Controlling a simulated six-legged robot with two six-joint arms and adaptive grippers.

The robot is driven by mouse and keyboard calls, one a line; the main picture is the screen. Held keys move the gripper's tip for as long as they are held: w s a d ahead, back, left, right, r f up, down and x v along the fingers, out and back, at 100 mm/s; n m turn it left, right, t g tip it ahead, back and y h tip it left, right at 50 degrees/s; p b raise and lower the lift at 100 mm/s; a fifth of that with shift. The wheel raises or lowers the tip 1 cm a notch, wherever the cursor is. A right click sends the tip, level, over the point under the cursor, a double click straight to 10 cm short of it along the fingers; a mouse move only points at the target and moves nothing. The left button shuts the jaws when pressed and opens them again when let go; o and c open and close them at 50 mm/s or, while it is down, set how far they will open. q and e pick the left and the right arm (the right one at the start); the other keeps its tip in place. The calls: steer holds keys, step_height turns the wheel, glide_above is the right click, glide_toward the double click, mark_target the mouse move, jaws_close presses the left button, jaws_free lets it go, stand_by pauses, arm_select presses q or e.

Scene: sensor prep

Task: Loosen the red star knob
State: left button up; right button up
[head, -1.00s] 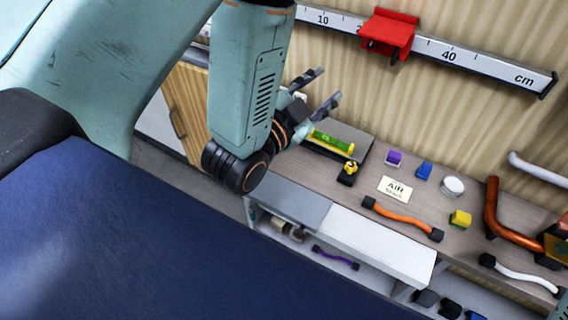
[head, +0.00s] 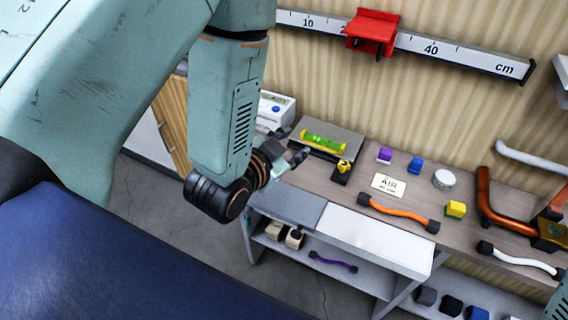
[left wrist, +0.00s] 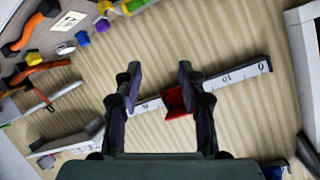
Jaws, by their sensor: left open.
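I cannot make out a red star knob in either view. A red sliding bracket (head: 370,32) sits on the long white ruler (head: 462,57) on the corrugated wall. The bracket also shows in the left wrist view (left wrist: 178,103), partly behind a finger. My left gripper (head: 293,145) is open and empty, in front of the back left of the bench, left of the green and yellow spirit level. In the left wrist view its fingers (left wrist: 159,70) stand apart with only wall between the tips. My right gripper is out of view.
A white box (head: 274,112) stands behind my left gripper. A copper pipe (head: 484,205) is at right.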

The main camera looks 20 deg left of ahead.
arm_select(q)
steer(key=f, duration=0.1)
steer(key=s+f+g, duration=0.1)
steer(key=f, duration=0.1)
steer(key=shift+s+a+f+n+b, duration=0.1)
steer(key=shift+s+a+n+b, duration=0.1)
steer(key=shift+n+b, duration=0.2)
steer(key=shift+w, duration=0.1)
steer(key=shift+o, duration=0.4)
